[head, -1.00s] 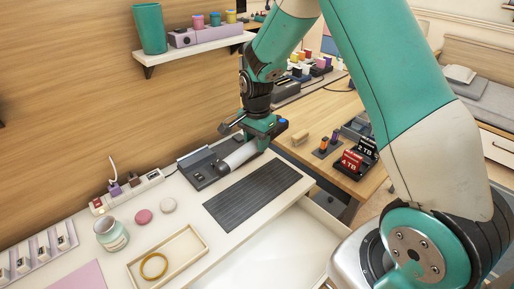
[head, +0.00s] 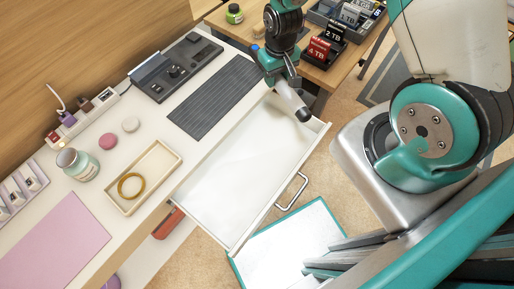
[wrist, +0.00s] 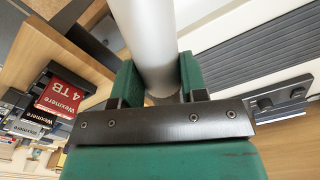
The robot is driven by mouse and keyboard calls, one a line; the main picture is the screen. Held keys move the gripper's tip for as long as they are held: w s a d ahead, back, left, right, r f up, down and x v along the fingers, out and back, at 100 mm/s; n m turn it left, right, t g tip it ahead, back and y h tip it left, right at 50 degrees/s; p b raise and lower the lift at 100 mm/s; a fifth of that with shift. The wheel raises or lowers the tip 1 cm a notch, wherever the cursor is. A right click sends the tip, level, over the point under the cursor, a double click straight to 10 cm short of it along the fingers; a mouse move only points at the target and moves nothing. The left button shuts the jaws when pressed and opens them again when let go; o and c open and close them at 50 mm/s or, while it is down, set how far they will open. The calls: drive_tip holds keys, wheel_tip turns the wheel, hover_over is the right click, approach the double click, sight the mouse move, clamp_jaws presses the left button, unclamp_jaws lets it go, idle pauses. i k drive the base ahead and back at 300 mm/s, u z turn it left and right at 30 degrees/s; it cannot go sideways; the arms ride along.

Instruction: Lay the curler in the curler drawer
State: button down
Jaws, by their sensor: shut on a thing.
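The curler (head: 288,97) is a pale grey cylinder with a dark end. My gripper (head: 277,78) is shut on it and holds it tilted, over the far right end of the open drawer (head: 225,180). In the wrist view the curler (wrist: 150,40) runs up between the green fingers of my gripper (wrist: 160,85). The drawer is white, pulled out from under the desk, and looks empty inside. The exact height of the curler above the drawer floor is hard to tell.
On the white desk are a black ridged mat (head: 215,98), a control panel (head: 175,68), a tray with a yellow ring (head: 131,185), a jar (head: 78,164) and a power strip (head: 85,118). A wooden table with drive boxes (head: 320,47) stands beyond the drawer.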

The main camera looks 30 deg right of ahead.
sight(237, 166)
drive_tip(key=z, duration=0.05)
drive_tip(key=k, duration=0.4)
drive_tip(key=u, duration=0.75)
